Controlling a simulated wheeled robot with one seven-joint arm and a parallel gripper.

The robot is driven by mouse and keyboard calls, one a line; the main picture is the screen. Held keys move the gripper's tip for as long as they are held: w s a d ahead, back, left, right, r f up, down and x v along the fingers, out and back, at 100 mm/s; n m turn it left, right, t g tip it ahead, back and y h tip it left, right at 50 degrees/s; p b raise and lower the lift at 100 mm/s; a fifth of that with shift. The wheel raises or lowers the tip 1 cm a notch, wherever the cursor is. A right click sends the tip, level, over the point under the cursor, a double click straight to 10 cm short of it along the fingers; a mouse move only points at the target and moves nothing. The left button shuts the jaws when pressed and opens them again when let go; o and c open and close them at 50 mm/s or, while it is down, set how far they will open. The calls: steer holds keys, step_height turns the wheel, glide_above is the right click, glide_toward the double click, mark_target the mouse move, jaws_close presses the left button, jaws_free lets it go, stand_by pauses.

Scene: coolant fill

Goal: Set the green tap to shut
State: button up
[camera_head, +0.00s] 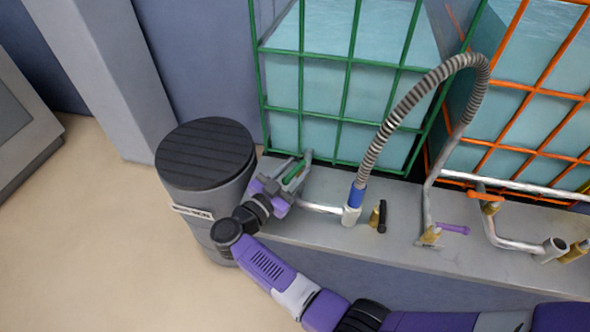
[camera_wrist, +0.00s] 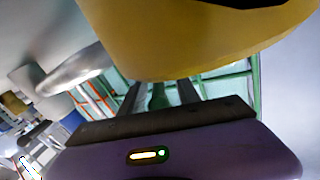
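The green tap's handle (camera_head: 295,172) is at the left end of the grey ledge, in front of the green-framed tank. My gripper (camera_head: 294,165) reaches it from the front left, with a finger on either side of the handle. In the wrist view the green handle (camera_wrist: 158,97) stands between my two dark fingers, with a gap visible on each side. My gripper is open around it. A large yellow brass body (camera_wrist: 190,40), apparently the tap's, fills the top of the wrist view and hides part of the handle. In the head view my gripper hides the tap's body.
A dark-lidded grey drum (camera_head: 205,155) stands close left of my gripper. A ribbed hose (camera_head: 400,105) with a blue collar rises to the right. A black-handled tap (camera_head: 381,216), a purple-handled tap (camera_head: 453,228) and an orange-handled tap (camera_head: 487,196) sit farther right along the ledge (camera_head: 330,237).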

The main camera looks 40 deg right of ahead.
steer(key=s+a, duration=0.1)
steer(key=a, duration=0.6)
steer(key=shift+s+a, duration=0.25)
steer(key=shift+a, duration=0.05)
